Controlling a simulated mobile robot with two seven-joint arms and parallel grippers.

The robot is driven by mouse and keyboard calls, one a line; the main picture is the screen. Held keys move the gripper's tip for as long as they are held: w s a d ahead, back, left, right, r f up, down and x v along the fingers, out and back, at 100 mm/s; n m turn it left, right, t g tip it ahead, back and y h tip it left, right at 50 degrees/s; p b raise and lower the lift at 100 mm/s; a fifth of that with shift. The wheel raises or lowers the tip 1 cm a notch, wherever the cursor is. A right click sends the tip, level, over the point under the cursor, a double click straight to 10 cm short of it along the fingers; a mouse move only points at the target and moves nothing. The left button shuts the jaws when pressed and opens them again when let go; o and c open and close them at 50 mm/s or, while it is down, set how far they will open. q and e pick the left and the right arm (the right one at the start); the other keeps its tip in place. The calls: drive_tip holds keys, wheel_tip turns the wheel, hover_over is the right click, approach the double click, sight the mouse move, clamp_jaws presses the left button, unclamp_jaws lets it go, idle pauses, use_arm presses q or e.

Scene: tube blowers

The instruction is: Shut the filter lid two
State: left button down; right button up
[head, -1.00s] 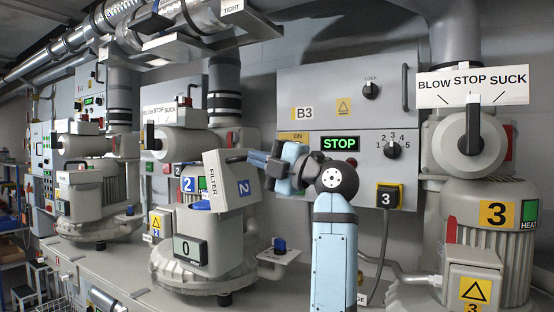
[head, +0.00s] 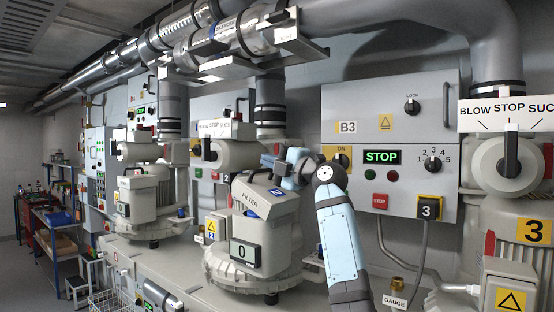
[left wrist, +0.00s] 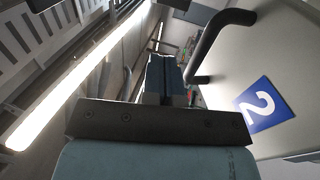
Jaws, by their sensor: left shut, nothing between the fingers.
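Filter lid two (head: 280,205) is a pale grey cover marked FILTER and a blue 2. In the head view it lies tilted over the top of the second blower's filter housing (head: 280,240); I cannot tell whether a gap remains under it. Its dark handle (head: 258,172) stands at its far edge. My left gripper (head: 270,162) is beside the handle, shut and empty. In the left wrist view my left gripper (left wrist: 166,75) points past the dark handle (left wrist: 222,30), with the lid (left wrist: 285,65) at the right. My right gripper is out of view.
A grey control box B3 (head: 348,105) with a green STOP display is on the wall behind my arm. A large blower 3 (head: 530,205) stands at the right. Another blower (head: 145,205) stands at the left. Metal pipes (head: 220,50) run overhead.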

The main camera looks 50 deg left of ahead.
sight(257, 181)
use_arm(q)
drive_tip(key=shift+t+h, duration=0.5)
drive_tip(key=shift+h, duration=0.4)
drive_tip(key=a, duration=0.1)
drive_tip(key=a+f+p, duration=0.1)
drive_tip(key=a, duration=0.2)
drive_tip(key=shift+s+a+f, duration=0.25)
drive_tip(key=shift+s+a, duration=0.05)
drive_tip(key=shift+s, duration=0.1)
drive_tip(key=shift+s+a+f+h+p, duration=0.2)
drive_tip(key=shift+a+f+h+p, duration=0.2)
drive_tip(key=shift+a+h, duration=0.15)
drive_tip(key=shift+s+a+f+t+h, duration=0.15)
drive_tip(key=shift+a+f+t+h, duration=0.15)
drive_tip(key=shift+a+f+h, duration=0.35)
drive_tip(key=shift+p, duration=0.3)
